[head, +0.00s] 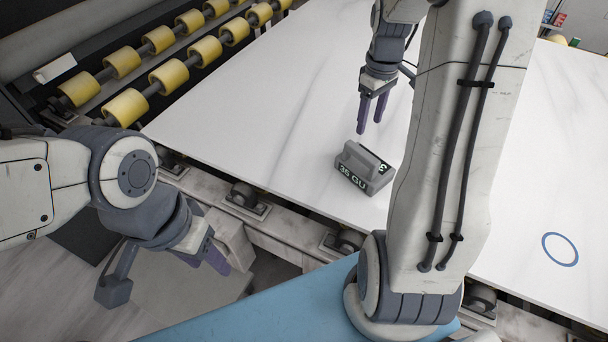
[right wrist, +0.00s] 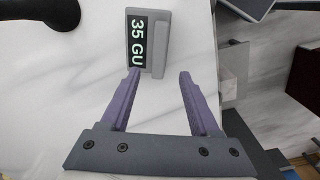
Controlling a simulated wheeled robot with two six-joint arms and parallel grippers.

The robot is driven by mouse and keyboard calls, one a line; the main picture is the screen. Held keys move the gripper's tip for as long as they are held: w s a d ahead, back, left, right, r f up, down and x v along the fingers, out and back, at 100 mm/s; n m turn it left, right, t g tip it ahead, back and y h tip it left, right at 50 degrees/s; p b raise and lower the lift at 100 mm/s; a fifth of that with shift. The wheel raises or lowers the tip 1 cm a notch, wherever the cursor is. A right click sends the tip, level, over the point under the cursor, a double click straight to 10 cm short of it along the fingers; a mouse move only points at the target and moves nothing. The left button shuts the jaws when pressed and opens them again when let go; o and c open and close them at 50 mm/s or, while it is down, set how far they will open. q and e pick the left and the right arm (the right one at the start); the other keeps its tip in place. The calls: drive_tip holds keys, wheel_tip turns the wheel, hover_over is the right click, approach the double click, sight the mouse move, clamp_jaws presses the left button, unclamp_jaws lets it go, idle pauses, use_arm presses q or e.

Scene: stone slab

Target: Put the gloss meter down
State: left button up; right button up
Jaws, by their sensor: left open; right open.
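The gloss meter (head: 365,168) is a small grey block with a raised handle and a dark display reading 35 GU. It rests on the white stone slab (head: 280,95), near the slab's front edge. My right gripper (head: 372,117) is open and empty, just behind and above the meter in the head view. My left gripper (head: 218,262) is open and empty, low at the left, off the slab and away from the meter.
A blue ring mark (head: 560,235) is on the slab at the right. Yellow rollers (head: 127,107) line the far left side. A frame with dark rollers (head: 244,194) runs along the slab's front edge. The slab between the meter and the yellow rollers is bare.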

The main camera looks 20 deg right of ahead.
drive_tip(key=s+a+r+n, duration=0.1)
drive_tip(key=a+r, duration=0.1)
drive_tip(key=a, duration=1.2)
drive_tip(key=s+a+n+y, duration=0.1)
drive_tip(key=s+a+n, duration=0.1)
drive_tip(key=s+a, duration=1.5)
drive_tip(key=shift+s+r+n, duration=0.2)
drive_tip(key=shift+s+n, duration=0.1)
drive_tip(key=shift+s, duration=0.9)
